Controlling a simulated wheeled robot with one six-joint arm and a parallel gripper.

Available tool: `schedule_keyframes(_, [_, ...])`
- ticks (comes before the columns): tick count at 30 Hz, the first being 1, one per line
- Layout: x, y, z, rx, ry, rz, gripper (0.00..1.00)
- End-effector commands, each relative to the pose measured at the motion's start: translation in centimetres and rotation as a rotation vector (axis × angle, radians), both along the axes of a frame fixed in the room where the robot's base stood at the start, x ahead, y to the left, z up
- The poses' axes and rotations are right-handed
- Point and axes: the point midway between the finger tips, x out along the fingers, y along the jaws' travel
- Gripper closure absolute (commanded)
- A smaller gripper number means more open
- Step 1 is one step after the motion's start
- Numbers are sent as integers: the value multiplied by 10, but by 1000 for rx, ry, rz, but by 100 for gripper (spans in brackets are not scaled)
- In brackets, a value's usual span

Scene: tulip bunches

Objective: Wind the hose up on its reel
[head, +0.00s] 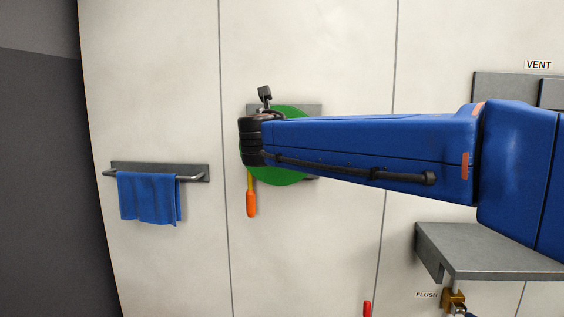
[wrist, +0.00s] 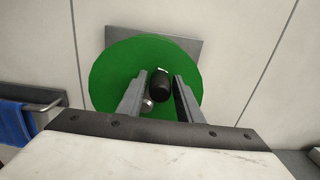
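The green hose reel (head: 284,179) is mounted on a grey wall plate, and my arm covers much of it in the head view. In the wrist view the reel's round green face (wrist: 112,75) fills the middle. A black crank knob (wrist: 160,86) stands out from it. My gripper (wrist: 160,80) is open, with one finger on each side of the knob and what looks like a small gap at each. A short yellow length of hose (head: 250,180) hangs below the reel, ending in an orange nozzle (head: 251,204).
A blue towel (head: 149,197) hangs on a rail (head: 192,178) to the left. A grey shelf (head: 485,248) juts out at the lower right, above a brass valve (head: 453,299) labelled FLUSH. A red-tipped item (head: 367,308) shows at the bottom edge. The wall below the reel is clear.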

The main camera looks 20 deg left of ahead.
Motion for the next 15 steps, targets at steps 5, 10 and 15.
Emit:
schedule_keyframes(5, [0, 0, 0, 0, 0, 0, 53])
schedule_keyframes(10, [0, 0, 0, 0, 0, 0, 53])
schedule_keyframes(15, [-7, -1, 0, 0, 0, 2, 53])
